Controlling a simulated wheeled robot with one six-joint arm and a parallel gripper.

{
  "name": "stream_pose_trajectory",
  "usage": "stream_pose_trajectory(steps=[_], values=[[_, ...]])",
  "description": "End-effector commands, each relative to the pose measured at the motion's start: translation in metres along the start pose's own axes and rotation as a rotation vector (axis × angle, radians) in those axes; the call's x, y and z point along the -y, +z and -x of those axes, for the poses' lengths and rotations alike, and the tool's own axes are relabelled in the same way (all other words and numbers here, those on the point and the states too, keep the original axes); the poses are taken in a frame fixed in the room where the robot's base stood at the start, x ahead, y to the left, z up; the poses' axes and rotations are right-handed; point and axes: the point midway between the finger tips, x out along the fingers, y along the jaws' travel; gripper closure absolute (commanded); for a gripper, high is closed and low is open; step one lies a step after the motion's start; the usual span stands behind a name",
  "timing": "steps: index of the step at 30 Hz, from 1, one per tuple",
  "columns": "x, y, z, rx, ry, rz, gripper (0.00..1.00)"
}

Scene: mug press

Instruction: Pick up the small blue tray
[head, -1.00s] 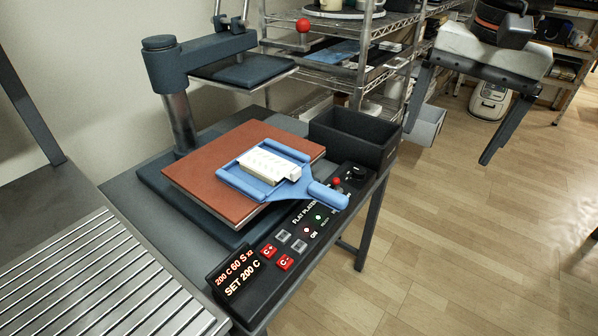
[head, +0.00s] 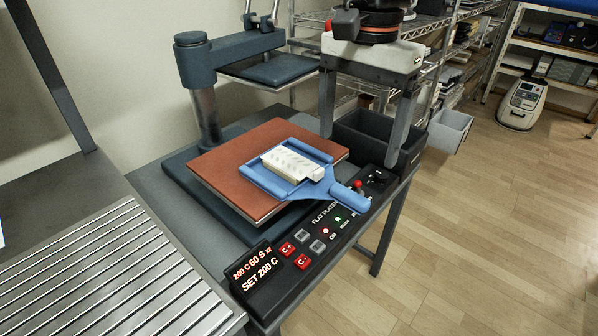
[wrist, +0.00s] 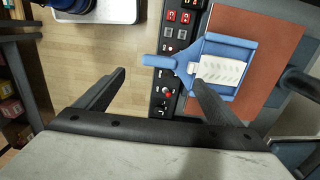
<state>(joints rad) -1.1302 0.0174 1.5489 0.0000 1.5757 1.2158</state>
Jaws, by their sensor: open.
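The small blue tray (head: 266,181) lies on the red-brown platen of the press, its handle (head: 349,197) pointing right over the control panel. A white patterned block (head: 292,160) lies on the tray. In the wrist view the tray (wrist: 243,46) is at upper right with its handle (wrist: 157,60) pointing left. My gripper (head: 358,152) is open and empty, fingers pointing down, in the head view behind and to the right of the tray. In the wrist view one fingertip of my gripper (wrist: 158,78) overlaps the tray's near side; I cannot tell the height gap.
The press's raised upper plate (head: 268,68) and its column (head: 207,115) stand behind the platen (head: 232,150). A dark open bin (head: 375,137) is behind my fingers. The control panel (head: 290,265) runs along the front edge.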

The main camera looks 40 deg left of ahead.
Motion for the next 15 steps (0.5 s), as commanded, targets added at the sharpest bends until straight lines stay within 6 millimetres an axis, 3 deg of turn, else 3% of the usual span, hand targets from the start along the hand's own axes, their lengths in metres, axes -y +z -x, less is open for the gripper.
stream_pose_trajectory(steps=[9, 15], values=[[0.0, 0.0, -0.052, 0.0, 0.001, 0.0, 0.12], [0.0, 0.0, -0.064, 0.0, 0.0, 0.0, 0.12]])
